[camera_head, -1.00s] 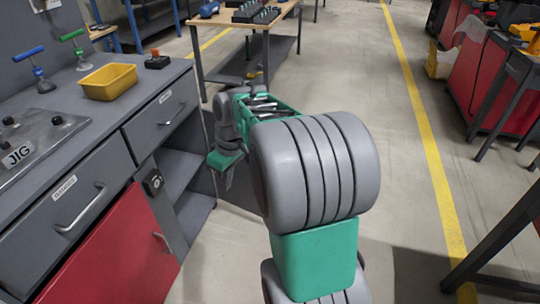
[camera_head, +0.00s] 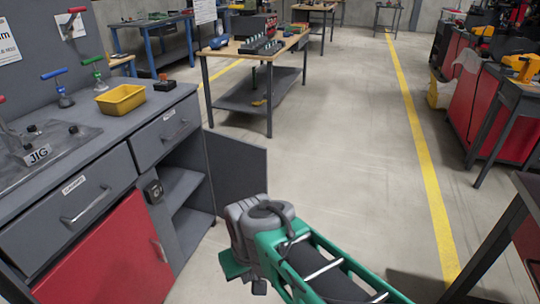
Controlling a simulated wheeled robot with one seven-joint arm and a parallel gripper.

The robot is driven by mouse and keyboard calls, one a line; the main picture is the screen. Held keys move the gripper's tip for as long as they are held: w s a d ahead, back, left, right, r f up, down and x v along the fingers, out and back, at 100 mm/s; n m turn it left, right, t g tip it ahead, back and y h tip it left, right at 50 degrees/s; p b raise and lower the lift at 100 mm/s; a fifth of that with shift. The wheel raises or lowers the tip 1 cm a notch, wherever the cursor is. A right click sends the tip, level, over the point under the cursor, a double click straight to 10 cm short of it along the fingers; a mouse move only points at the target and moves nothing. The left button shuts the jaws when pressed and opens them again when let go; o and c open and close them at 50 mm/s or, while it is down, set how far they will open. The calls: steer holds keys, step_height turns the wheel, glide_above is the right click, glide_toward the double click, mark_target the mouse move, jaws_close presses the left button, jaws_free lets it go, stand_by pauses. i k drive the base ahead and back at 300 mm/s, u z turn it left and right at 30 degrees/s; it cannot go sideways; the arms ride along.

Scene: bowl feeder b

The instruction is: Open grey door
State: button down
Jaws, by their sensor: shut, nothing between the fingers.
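The grey door (camera_head: 236,172) is at the right end of the grey workbench (camera_head: 105,130). It stands swung wide open, and the shelves (camera_head: 180,187) inside the cupboard show. My gripper (camera_head: 247,286) is in front of the open cupboard, low in the picture, below and apart from the visible part of the door. It is shut and empty; its fingertips are small and partly hidden by my arm.
A red door (camera_head: 112,258) and drawers are on the bench front. A yellow bin (camera_head: 121,99) and toggle clamps stand on top. A wooden-topped table (camera_head: 262,46) is behind. Open floor lies beyond the door; a dark table (camera_head: 505,240) is at right.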

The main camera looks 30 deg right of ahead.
mark_target(238, 167)
steer(key=u, duration=0.15)
steer(key=i, duration=1)
steer(key=u, duration=0.5)
